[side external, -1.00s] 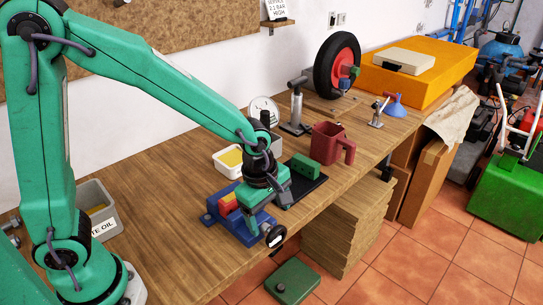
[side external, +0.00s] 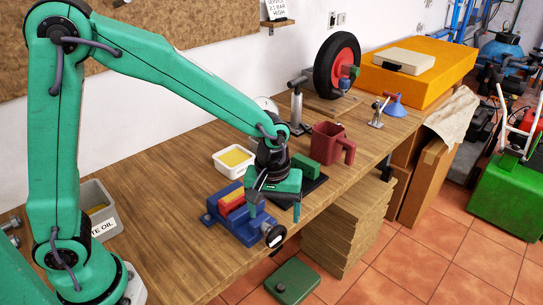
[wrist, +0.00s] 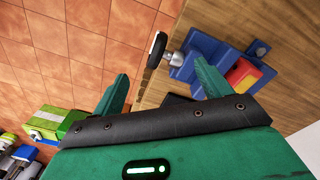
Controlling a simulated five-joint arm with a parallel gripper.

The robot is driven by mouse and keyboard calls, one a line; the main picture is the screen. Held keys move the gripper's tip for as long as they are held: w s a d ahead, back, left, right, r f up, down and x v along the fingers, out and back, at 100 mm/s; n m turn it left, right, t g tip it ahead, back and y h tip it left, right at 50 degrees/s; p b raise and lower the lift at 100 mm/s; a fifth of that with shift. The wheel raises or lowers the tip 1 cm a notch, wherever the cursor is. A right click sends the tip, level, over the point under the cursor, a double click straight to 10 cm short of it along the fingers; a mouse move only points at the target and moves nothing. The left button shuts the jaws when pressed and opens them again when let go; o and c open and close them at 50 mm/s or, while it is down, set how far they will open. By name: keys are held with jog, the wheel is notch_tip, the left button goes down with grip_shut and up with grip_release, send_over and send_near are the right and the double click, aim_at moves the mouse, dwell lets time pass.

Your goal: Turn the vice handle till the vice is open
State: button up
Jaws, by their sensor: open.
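The blue vice (side external: 238,226) sits at the front edge of the wooden bench, with a red and yellow block (side external: 231,201) in its jaws. Its dark round handle (side external: 274,236) faces the front over the bench edge. My gripper (side external: 277,213) is open and empty, above the handle, its two fingers spread to either side. In the wrist view my fingertips (wrist: 162,72) have the handle (wrist: 157,50) ahead in the gap between them. The vice (wrist: 205,55) shows beyond the right finger, which partly covers it. I see no contact with the handle.
Behind my gripper are a green block (side external: 306,172) on a dark mat and a red mug (side external: 329,142). A white tub (side external: 234,160) of yellow stuff stands behind the vice. A grey waste oil bin (side external: 100,210) is at the left. Bench between bin and vice is clear.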

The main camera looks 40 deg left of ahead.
aim_at(278, 226)
jog(key=m, duration=0.4)
jog(key=m+g, duration=0.1)
jog(key=m, duration=0.2)
jog(key=shift+w, duration=0.4)
jog(key=m, duration=0.5)
jog(key=shift+w+d+r+m+g+y, duration=0.1)
jog(key=shift+w+r+m+g+y, duration=0.05)
jog(key=shift+w+m+g+y, duration=0.2)
jog(key=m, duration=0.6)
jog(key=shift+w+d+r+m+g, duration=0.1)
jog(key=shift+w+m+g, duration=0.15)
jog(key=shift+m, duration=0.1)
jog(key=m, duration=0.5)
jog(key=shift+w+r+m+g, duration=0.15)
jog(key=shift+m+g, duration=0.15)
jog(key=shift+m, duration=0.1)
jog(key=shift+x, duration=3.9)
jog(key=shift+d, duration=0.15)
jog(key=c, duration=1)
